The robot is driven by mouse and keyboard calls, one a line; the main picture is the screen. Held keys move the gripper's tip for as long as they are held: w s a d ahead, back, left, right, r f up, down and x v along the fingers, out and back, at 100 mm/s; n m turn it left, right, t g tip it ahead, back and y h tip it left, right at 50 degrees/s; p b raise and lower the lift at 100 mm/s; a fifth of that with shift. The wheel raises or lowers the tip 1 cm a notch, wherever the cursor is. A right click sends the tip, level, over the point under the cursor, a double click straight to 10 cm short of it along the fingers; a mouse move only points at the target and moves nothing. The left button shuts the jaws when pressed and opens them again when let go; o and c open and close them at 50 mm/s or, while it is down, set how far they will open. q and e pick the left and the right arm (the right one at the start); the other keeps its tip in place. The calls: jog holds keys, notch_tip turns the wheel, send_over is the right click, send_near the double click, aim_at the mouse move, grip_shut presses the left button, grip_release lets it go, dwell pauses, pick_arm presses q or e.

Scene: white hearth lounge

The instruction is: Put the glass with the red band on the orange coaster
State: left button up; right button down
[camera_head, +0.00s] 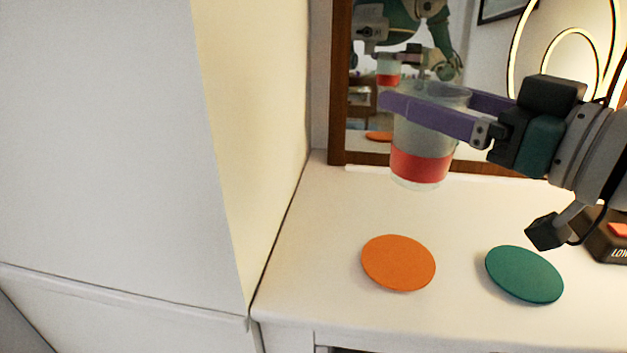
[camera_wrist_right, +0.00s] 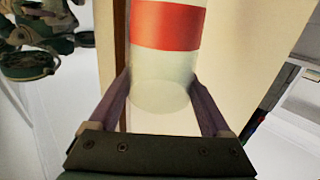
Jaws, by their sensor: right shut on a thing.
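The glass (camera_head: 420,140) is clear with a red band around its lower part. My right gripper (camera_head: 428,101) is shut on the glass near its upper part and holds it upright in the air above the white tabletop. In the right wrist view the glass (camera_wrist_right: 165,70) stands between the two fingers of the right gripper (camera_wrist_right: 160,95), its red band at the top of the picture. The orange coaster (camera_head: 398,263) lies flat and bare on the tabletop, below the glass in the head view and nearer the front edge. My left gripper does not show as itself.
A green coaster (camera_head: 524,275) lies to the right of the orange one. A wood-framed mirror (camera_head: 338,100) stands behind and reflects my arm and the glass. A dark box with lettering (camera_head: 606,243) is at the right. A pale wall (camera_head: 255,130) borders the tabletop (camera_head: 320,240) on the left.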

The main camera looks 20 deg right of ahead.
aim_at(440, 184)
notch_tip(440, 184, down, 8)
jog(key=b, duration=0.4)
jog(key=shift+f, duration=0.15)
notch_tip(440, 184, down, 5)
jog(key=b, duration=0.3)
jog(key=shift+r, duration=0.2)
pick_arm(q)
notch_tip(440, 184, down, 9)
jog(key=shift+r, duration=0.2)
pick_arm(e)
jog(key=shift+r, duration=0.1)
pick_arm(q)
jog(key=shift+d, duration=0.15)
pick_arm(e)
jog(key=shift+c, duration=1.4)
grip_release()
jog(key=shift+f+b, duration=0.2)
jog(key=shift+b, duration=0.1)
jog(key=shift+o, duration=1.4)
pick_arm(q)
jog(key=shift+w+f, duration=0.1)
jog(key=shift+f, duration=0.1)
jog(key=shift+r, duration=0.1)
pick_arm(e)
jog(key=shift+r, duration=0.15)
